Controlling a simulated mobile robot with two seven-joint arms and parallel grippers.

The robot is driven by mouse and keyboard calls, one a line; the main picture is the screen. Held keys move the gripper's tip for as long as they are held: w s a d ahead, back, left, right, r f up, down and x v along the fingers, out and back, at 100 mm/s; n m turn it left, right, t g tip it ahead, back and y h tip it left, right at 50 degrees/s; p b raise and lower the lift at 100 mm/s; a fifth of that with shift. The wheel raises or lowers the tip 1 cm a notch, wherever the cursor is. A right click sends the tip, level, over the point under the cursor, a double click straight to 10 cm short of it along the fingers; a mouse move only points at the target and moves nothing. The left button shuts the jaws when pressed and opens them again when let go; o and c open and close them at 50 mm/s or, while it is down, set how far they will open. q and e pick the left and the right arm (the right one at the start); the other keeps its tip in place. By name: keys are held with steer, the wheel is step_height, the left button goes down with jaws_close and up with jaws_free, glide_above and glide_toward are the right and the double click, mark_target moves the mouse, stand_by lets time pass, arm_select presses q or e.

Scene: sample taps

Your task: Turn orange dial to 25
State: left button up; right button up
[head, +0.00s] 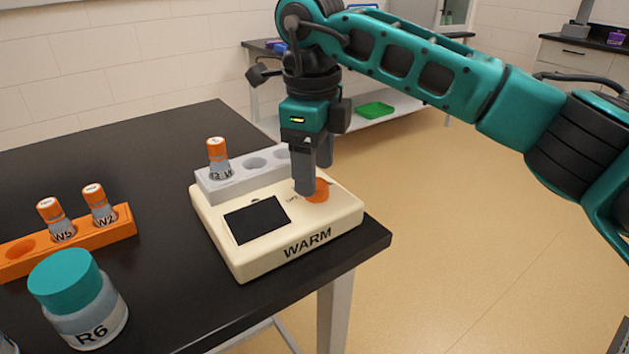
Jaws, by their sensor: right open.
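The orange dial (319,191) sits on top of a cream device (255,262) marked WARM. My right gripper (316,180) points down over the dial from above, its fingers open. One finger stands in front of the dial's left part and the other is behind it. I cannot tell whether either finger touches the dial. The finger hides part of the dial and most of its scale; only "OFF" shows to the left. The dial's setting cannot be read. A dark blank screen (257,219) is on the device's front left. My left gripper is not in view.
A grey rack (209,184) at the device's back holds one orange-capped vial (218,158). An orange rack (122,231) with vials W5 and W2 stands left. A teal-capped jar R6 (92,318) is in front. The black table (150,145) ends just right of the device.

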steer(key=shift+w+f, duration=0.1)
steer(key=shift+f, duration=1.1)
steer(key=shift+c, duration=0.5)
steer(key=c, duration=1)
steer(key=shift+o, duration=0.2)
